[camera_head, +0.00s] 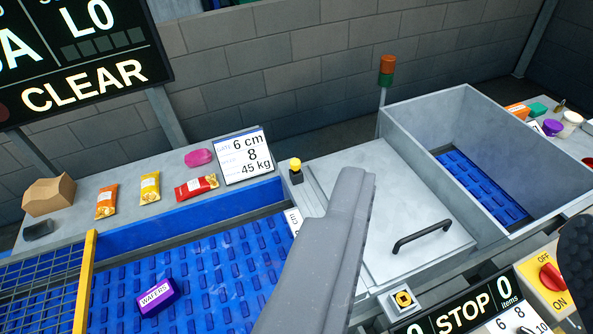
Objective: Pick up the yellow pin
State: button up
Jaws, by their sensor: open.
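The yellow pin (295,164) has a round yellow head on a small dark base. It stands upright at the back edge of the blue conveyor, by the left corner of the grey lid. My gripper (465,215) is open, with one long grey finger in the middle foreground and a dark part at the right edge that looks like the other finger. The grey finger is right of and nearer than the pin, and nothing shows between the fingers.
The grey lid (325,170) with a black handle (422,234) lies beside an open grey bin (400,125). A purple wafers box (156,296) sits on the blue conveyor (215,270). A control panel is at lower right.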

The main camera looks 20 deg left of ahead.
aim_at(295, 163)
jog(key=z, duration=0.15)
jog(key=i, duration=0.85)
jog(key=u, duration=0.3)
